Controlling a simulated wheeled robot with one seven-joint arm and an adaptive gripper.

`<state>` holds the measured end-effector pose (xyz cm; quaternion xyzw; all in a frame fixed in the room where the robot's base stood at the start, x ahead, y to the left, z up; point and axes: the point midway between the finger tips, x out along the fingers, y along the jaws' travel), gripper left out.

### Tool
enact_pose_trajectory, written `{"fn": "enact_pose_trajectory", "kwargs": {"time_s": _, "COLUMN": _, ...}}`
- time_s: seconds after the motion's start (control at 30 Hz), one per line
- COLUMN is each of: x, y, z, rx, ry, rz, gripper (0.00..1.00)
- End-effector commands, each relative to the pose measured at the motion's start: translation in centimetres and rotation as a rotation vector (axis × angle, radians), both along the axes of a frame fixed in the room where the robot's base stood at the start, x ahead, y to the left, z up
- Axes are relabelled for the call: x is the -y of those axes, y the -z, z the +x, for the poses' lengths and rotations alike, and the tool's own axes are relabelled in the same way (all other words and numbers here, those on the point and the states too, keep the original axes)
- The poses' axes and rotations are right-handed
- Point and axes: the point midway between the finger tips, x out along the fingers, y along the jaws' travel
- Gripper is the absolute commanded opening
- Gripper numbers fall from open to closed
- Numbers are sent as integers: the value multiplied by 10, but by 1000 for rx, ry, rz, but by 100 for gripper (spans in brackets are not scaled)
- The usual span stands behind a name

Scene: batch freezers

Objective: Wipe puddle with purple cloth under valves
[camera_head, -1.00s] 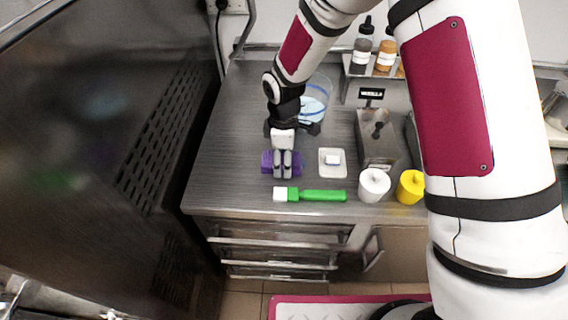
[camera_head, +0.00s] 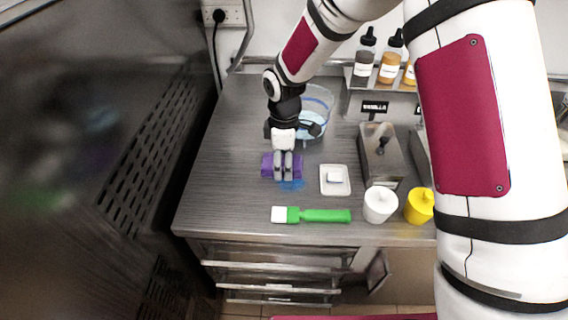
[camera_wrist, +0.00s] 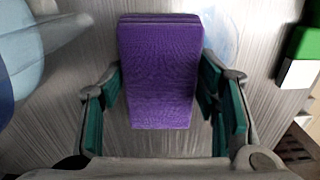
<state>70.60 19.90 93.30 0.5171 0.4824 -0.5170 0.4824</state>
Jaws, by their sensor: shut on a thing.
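The purple cloth (camera_head: 268,166) is a thick block-like pad on the steel counter, at the left of the white dish. My gripper (camera_head: 284,178) points down and is shut on the cloth. In the wrist view the cloth (camera_wrist: 160,75) lies between my two fingers (camera_wrist: 162,105). A blue puddle (camera_head: 292,185) shows on the counter just in front of the cloth, partly hidden by my fingers. A pale blue patch of the puddle (camera_wrist: 222,42) shows beside the cloth in the wrist view. I cannot make out the valves.
A green-handled brush (camera_head: 325,215) lies near the counter's front edge. A white dish (camera_head: 335,189), a white tub (camera_head: 380,206) and a yellow tub (camera_head: 419,207) stand to the right. A clear bowl (camera_head: 318,100) stands behind my gripper. A dark vented machine (camera_head: 140,150) fills the left.

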Motion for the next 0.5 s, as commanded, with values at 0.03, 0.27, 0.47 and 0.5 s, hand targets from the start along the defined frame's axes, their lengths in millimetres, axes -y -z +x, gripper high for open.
{"fn": "enact_pose_trajectory", "kwargs": {"time_s": 0.03, "x": 0, "y": -1, "z": -2, "rx": -1, "ry": -1, "rz": 0, "gripper": 34}}
{"fn": "enact_pose_trajectory", "kwargs": {"time_s": 0.27, "x": -1, "y": -1, "z": -19, "rx": -2, "ry": 0, "rz": -1, "gripper": 34}}
{"fn": "enact_pose_trajectory", "kwargs": {"time_s": 0.47, "x": -1, "y": 1, "z": -35, "rx": -2, "ry": -1, "rz": -1, "gripper": 34}}
{"fn": "enact_pose_trajectory", "kwargs": {"time_s": 0.5, "x": -1, "y": 1, "z": -37, "rx": -2, "ry": -1, "rz": -1, "gripper": 34}}
